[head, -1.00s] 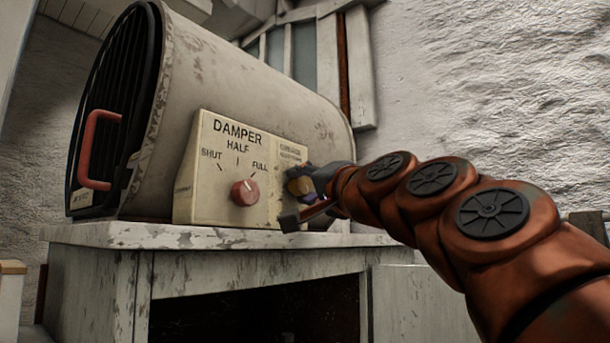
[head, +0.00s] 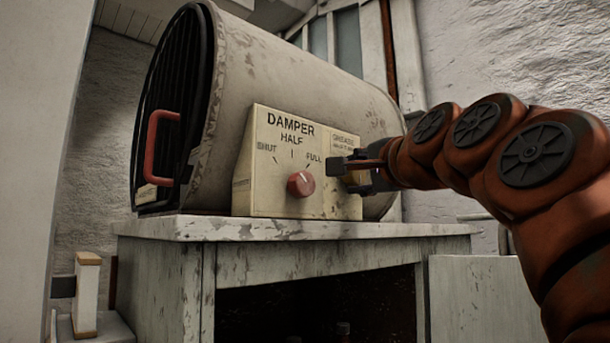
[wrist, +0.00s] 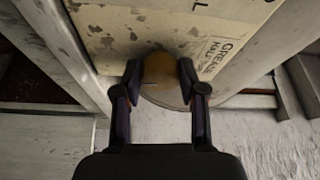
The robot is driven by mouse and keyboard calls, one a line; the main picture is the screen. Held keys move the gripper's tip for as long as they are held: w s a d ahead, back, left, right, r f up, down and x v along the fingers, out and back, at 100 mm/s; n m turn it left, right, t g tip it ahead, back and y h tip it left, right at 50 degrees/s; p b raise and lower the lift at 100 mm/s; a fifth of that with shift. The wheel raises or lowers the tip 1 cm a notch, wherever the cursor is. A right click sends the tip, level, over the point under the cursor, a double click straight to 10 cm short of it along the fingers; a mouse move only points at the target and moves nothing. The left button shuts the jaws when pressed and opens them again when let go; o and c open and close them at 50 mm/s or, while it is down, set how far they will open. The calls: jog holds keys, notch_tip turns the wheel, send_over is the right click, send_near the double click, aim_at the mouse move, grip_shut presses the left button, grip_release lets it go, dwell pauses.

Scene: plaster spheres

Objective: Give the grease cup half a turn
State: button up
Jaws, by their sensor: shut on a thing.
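The grease cup (wrist: 160,72) is a round brass-yellow cap on the cream panel (head: 268,190). In the wrist view it sits between the two dark fingers of my gripper (wrist: 160,84), which touch its left and right sides. My gripper is shut on it. In the head view my gripper (head: 352,172) is at the panel's right end, under the small grease label (head: 345,142), and covers most of the cup. In the wrist view the panel and its label lie tilted. Any mark on the cup is too small to read.
A red damper knob (head: 300,184) sits on the panel just left of my gripper. The panel is on a grey drum (head: 300,70) with a red handle (head: 160,147), standing on a worn bench (head: 230,228). A pale wall is at right.

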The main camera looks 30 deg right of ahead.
jog(key=o, duration=1.1)
jog(key=shift+o, duration=0.2)
jog(key=s+a, duration=0.2)
jog(key=s, duration=0.9)
jog(key=shift+s+f, duration=0.4)
